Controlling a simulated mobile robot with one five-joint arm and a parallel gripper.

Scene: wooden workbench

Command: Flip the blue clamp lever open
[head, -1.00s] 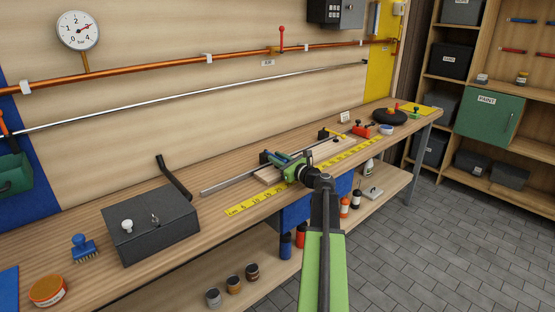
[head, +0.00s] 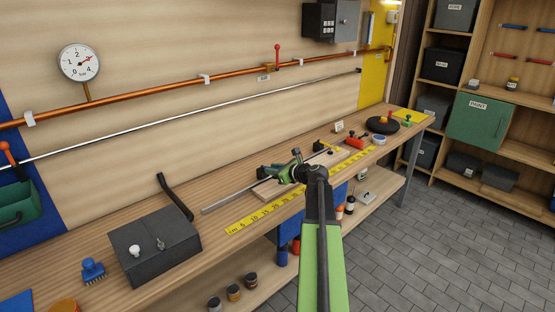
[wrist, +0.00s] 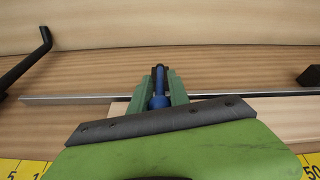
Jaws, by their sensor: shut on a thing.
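The blue clamp lever (wrist: 158,100) stands between the green fingers of my gripper (wrist: 158,76) in the wrist view. The fingers are shut on it from both sides, and its far end shows dark between the fingertips. In the head view my gripper (head: 296,157) is over the bench at the near part of the clamp, and it hides most or all of the lever. The clamp's long metal bar (head: 235,198) runs along the bench beside a pale board (wrist: 240,108). The lever's base is hidden by my gripper.
A yellow measuring tape (head: 250,220) lies along the front edge. A black block (wrist: 310,77) is at the right in the wrist view.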

